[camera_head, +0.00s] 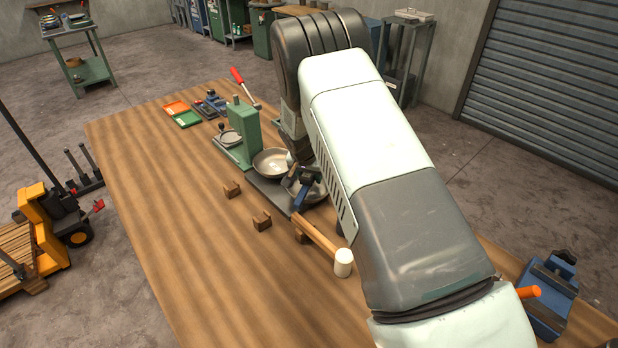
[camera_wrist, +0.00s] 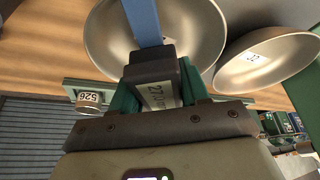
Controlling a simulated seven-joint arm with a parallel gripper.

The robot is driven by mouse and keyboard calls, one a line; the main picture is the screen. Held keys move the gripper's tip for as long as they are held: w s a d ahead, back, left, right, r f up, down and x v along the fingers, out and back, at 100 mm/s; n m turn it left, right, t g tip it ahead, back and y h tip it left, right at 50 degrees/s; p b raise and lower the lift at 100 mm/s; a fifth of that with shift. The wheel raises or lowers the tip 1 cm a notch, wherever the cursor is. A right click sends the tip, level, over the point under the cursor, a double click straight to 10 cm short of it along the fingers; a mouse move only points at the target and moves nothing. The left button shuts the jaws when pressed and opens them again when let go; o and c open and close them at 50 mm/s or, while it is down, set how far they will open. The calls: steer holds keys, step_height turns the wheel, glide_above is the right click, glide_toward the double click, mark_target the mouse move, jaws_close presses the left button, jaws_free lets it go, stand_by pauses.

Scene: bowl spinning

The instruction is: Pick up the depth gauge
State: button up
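The depth gauge, a dark block with a pale label and a blue bar, shows in the wrist view (camera_wrist: 147,20) and in the head view (camera_head: 301,197). In the wrist view its block sits between the green fingers of my gripper (camera_wrist: 158,85), with a finger against each side. My gripper appears shut on it. The blue bar reaches out across a metal bowl (camera_wrist: 200,30). In the head view my arm hides most of my gripper (camera_head: 293,178). I cannot tell whether the gauge touches the bowl.
A second metal bowl (camera_head: 271,163) lies beside it, near a green press-like stand (camera_head: 243,128). Wooden blocks (camera_head: 232,189) and a white-headed mallet (camera_head: 343,262) lie in front. A blue vise (camera_head: 550,295) stands at right. The left tabletop (camera_head: 180,220) is clear.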

jaws_close()
step_height(320, 180, up, 9)
steer(key=shift+f, duration=0.1)
